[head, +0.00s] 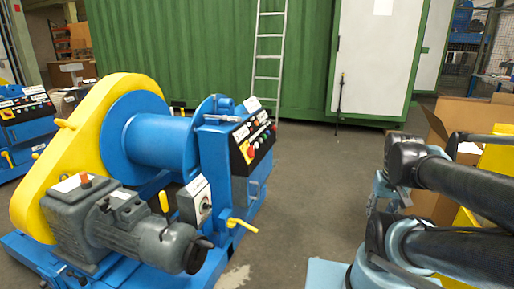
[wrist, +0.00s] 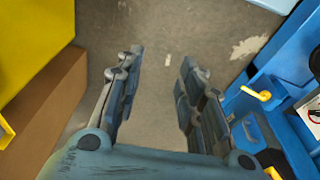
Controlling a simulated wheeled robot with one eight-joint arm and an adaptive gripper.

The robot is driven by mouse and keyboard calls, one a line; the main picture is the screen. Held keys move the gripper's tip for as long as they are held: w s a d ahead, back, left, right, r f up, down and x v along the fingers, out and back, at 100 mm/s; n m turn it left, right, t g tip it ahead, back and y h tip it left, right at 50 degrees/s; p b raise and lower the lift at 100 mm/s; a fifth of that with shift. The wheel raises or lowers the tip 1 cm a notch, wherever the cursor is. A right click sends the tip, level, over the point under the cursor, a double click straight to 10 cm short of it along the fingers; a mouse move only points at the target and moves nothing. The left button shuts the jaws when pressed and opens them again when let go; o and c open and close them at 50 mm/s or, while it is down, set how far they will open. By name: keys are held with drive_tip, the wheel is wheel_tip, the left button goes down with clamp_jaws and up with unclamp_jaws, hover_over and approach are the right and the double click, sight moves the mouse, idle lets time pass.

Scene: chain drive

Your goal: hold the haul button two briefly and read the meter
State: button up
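A blue winch machine with a yellow chain guard stands at the left of the head view. Its control panel (head: 252,140) is black and sloped, with a red knob on a yellow plate and several small buttons. The labels are too small to read, so I cannot tell which button is haul button two. A grey box with a round dial or switch (head: 195,200) sits below the panel; I cannot tell if it is the meter. My gripper (wrist: 160,55) is open and empty in the wrist view, pointing at the bare floor, beside the blue machine and apart from it.
A yellow-handled lever (head: 242,225) sticks out below the panel, and a grey motor (head: 130,225) juts forward. Cardboard boxes (head: 440,135) and yellow crates stand at the right. A ladder (head: 268,55) leans on the green container (head: 180,45). The floor between is clear.

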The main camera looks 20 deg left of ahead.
clamp_jaws()
idle(1.4)
